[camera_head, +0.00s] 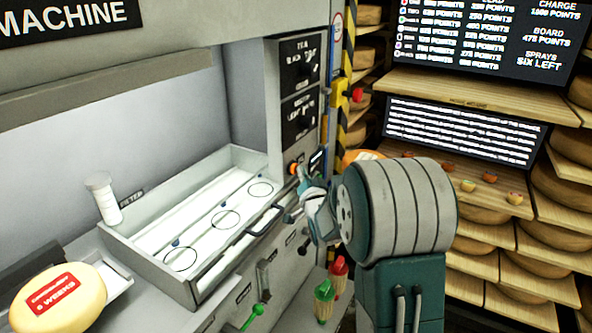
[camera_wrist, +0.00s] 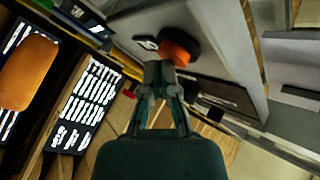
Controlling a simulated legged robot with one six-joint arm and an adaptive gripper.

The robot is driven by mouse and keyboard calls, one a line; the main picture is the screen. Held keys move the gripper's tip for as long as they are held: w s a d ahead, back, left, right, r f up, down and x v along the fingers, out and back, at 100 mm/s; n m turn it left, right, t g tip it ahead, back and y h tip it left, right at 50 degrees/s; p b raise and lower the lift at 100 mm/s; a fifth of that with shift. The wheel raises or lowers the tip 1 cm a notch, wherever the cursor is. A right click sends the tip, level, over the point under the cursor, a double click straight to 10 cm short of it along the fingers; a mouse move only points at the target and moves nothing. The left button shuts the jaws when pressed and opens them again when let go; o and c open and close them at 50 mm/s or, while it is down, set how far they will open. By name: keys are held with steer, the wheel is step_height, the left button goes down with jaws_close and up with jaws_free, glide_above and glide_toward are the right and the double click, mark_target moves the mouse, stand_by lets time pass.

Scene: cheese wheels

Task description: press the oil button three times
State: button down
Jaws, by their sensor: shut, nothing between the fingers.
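An orange round button (camera_head: 293,168) sits on the machine's front panel, just right of the tray. In the wrist view the same orange button (camera_wrist: 180,50) sits in a dark collar, with a small label beside it that I cannot read clearly. My gripper (camera_head: 303,175) is shut and empty, its tips right by the button. In the wrist view the closed fingertips (camera_wrist: 160,72) overlap the button's lower left edge. I cannot tell whether they touch it or how far it is pressed. My gripper hides part of the panel in the head view.
A white tray (camera_head: 157,225) with marked circles lies left of the button. A cheese wheel (camera_head: 60,300) and a white cylinder (camera_head: 102,198) stand farther left. A red button (camera_head: 356,94) is on a striped post. Red and green bottles (camera_head: 324,300) hang below.

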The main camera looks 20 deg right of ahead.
steer(key=shift+w+a, duration=0.1)
steer(key=shift+w, duration=0.05)
stand_by(0.5)
steer(key=shift+s+d, duration=0.5)
steer(key=shift+s, duration=0.2)
steer(key=s+d, duration=0.1)
steer(key=s, duration=0.1)
steer(key=s+d, duration=0.2)
stand_by(0.4)
stand_by(0.6)
